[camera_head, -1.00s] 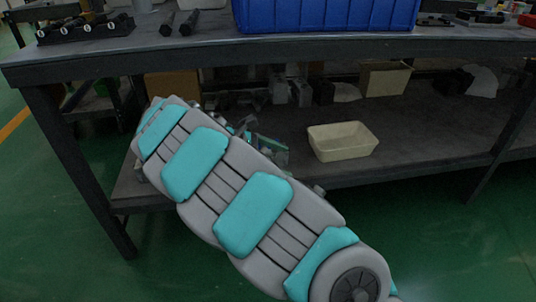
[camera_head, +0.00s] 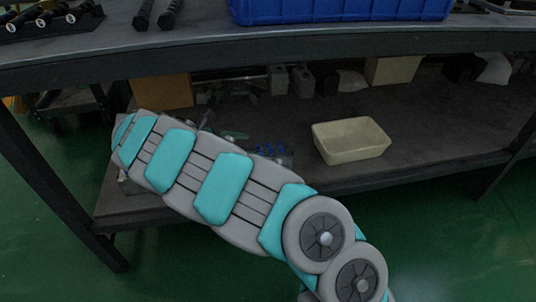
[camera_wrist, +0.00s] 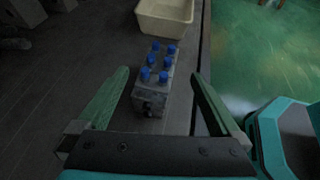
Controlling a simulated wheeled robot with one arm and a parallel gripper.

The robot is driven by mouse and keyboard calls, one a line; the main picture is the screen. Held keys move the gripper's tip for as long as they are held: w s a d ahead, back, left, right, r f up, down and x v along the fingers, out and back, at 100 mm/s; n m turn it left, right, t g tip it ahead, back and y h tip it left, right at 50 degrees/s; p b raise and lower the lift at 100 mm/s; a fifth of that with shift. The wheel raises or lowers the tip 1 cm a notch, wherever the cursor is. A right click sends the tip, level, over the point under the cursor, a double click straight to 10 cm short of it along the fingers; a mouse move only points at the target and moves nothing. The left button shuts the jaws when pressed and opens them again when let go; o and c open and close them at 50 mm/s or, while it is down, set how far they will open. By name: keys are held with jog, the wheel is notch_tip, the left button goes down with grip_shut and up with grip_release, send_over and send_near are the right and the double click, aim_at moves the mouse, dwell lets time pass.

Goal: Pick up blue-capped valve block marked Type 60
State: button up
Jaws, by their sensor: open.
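A grey valve block (camera_wrist: 153,92) with several blue caps stands upright on the lower shelf, seen in the wrist view. Its type marking is not readable. My gripper (camera_wrist: 160,92) is open, with its two green fingers on either side of the block's near part and gaps between; I cannot tell whether it is low enough to be level with the block. In the head view, blue caps (camera_head: 270,151) show just beyond my arm, which hides most of the block and my gripper.
A cream bin (camera_head: 351,140) stands on the lower shelf (camera_head: 440,142) to the right of the block, and it also shows beyond the block in the wrist view (camera_wrist: 165,16). Grey blocks and boxes line the shelf's back. The tabletop edge (camera_head: 300,44) overhangs above.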

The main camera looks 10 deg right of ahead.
aim_at(267, 147)
jog(key=b+x, duration=0.1)
jog(key=x, duration=0.5)
jog(key=shift+w+d+f, duration=0.1)
jog(key=shift+d+f, duration=0.1)
jog(key=shift+d, duration=0.1)
jog(key=shift+c, duration=0.2)
grip_shut()
dwell(0.3)
